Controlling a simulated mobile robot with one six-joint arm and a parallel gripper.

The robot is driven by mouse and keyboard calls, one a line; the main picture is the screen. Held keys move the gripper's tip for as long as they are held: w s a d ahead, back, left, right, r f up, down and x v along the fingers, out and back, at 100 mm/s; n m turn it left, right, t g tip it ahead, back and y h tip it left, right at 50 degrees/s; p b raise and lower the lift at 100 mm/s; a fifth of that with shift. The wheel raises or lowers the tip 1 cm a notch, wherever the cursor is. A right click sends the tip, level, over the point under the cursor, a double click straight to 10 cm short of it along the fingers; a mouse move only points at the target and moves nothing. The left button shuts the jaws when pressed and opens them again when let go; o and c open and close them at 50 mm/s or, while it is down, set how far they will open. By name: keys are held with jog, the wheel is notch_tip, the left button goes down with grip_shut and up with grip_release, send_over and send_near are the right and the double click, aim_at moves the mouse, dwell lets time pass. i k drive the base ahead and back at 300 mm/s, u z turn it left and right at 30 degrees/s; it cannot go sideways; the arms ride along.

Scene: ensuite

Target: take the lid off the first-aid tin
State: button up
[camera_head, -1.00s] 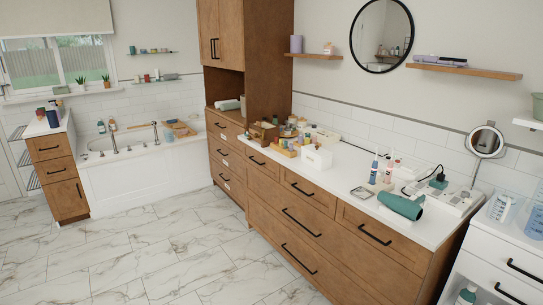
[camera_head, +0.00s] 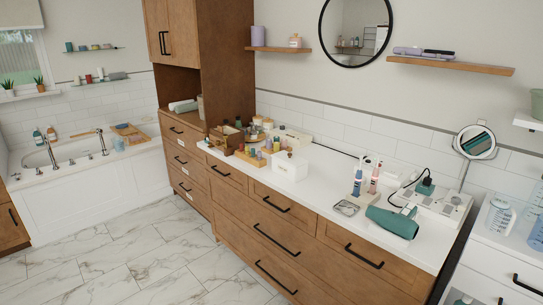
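A white box (camera_head: 290,168) stands on the long white counter, right of the group of small bottles. It may be the first-aid tin, but I cannot make out a marking on it or a lid seam. Its top looks closed, with a small darker spot near the upper edge. My gripper is not in view.
The counter (camera_head: 325,205) has a clear stretch right of the box, then toothbrushes (camera_head: 358,181), a small metal dish (camera_head: 346,208) and a teal hair dryer (camera_head: 393,222). A wooden organiser (camera_head: 224,138) and small bottles crowd its left. The marble floor (camera_head: 150,265) before the drawers is clear.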

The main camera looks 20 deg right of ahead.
aim_at(295, 162)
jog(key=u, duration=0.4)
jog(key=i, duration=1.2)
jog(key=u, duration=0.3)
